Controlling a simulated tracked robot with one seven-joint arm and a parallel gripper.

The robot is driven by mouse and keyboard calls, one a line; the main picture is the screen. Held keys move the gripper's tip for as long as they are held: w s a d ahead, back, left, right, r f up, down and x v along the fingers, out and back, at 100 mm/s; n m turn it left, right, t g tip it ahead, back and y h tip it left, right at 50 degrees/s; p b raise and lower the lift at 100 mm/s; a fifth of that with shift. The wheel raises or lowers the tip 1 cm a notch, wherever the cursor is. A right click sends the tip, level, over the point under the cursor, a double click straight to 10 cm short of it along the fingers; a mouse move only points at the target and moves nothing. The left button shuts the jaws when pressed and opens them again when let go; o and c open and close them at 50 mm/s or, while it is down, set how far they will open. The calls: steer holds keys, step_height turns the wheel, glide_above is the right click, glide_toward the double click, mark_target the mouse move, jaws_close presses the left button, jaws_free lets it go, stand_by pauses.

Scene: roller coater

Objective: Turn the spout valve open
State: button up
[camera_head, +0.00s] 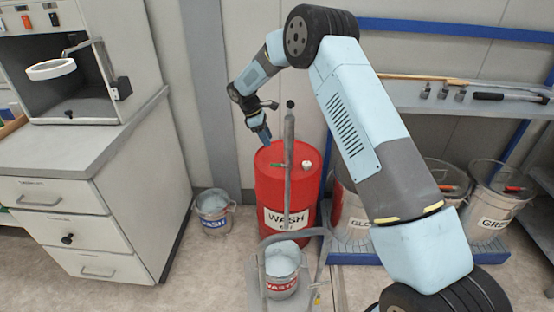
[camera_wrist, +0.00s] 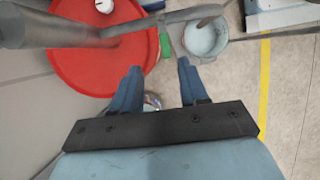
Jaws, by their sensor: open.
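A red drum (camera_head: 268,212) labelled WASH stands upright at the centre of the head view. Its red top (camera_wrist: 85,68) fills the upper left of the wrist view. A small green handle (camera_wrist: 165,44), apparently the spout valve's, lies by the drum's edge beside a grey pipe (camera_wrist: 185,15). A small green part (camera_head: 253,190) also shows near the drum's top in the head view. My gripper (camera_wrist: 159,68) is open and empty, pointing down above the drum's rim. The green handle appears just beyond the fingertips, not between them. The gripper (camera_head: 264,134) also shows in the head view.
A WASH bucket (camera_head: 214,224) is on the floor at left. A drawer cabinet (camera_head: 95,200) stands left, and a shelf (camera_head: 455,98) with tools is at right.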

mark_target(276, 164)
steer(key=x, duration=0.3)
steer(key=a+x, duration=0.1)
steer(key=x, duration=0.7)
steer(key=shift+s+a+f, duration=0.25)
steer(key=shift+s+f, duration=0.05)
steer(key=shift+s, duration=0.05)
steer(key=shift+c, duration=0.3)
jaws_close()
